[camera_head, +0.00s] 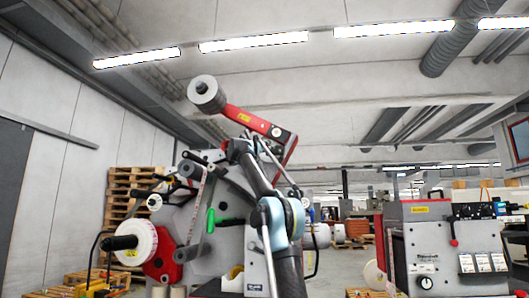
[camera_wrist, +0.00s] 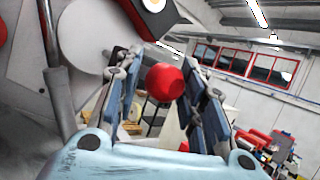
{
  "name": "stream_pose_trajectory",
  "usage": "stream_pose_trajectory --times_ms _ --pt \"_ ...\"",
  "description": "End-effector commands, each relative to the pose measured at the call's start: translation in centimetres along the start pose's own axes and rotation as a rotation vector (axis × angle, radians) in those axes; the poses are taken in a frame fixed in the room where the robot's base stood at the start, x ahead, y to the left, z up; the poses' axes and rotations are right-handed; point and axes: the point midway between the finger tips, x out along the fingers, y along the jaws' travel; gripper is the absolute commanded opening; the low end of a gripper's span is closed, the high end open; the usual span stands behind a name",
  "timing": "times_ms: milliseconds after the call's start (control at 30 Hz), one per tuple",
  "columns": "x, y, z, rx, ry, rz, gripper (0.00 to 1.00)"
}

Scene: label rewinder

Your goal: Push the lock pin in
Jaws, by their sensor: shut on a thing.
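A round red knob (camera_wrist: 165,82), which looks like the head of the lock pin, is between the fingers of my gripper (camera_wrist: 163,72) in the wrist view. My gripper is shut on this knob, with the blue finger pads on either side of it. The pin's shaft and its hole are hidden behind the knob. In the head view my arm reaches up to the rewinder (camera_head: 232,205), below its red lever arm (camera_head: 258,124); the knob and fingertips cannot be made out there.
A grey roll (camera_head: 206,95) sits at the lever arm's upper end. A grey control cabinet (camera_head: 424,258) stands at right. Wooden pallets (camera_head: 128,190) are stacked behind.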

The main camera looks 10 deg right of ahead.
Motion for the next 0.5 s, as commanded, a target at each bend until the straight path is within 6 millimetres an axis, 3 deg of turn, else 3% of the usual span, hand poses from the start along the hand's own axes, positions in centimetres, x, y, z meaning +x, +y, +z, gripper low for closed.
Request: stream_pose_trajectory --times_ms 33,100,500 --pt "0.22 -0.21 0.08 -0.004 -0.005 -0.003 0.41" --pt "0.27 -0.25 0.04 -0.004 -0.005 -0.003 0.51" --pt "-0.11 -0.16 0.03 -0.003 -0.003 -0.001 0.51"
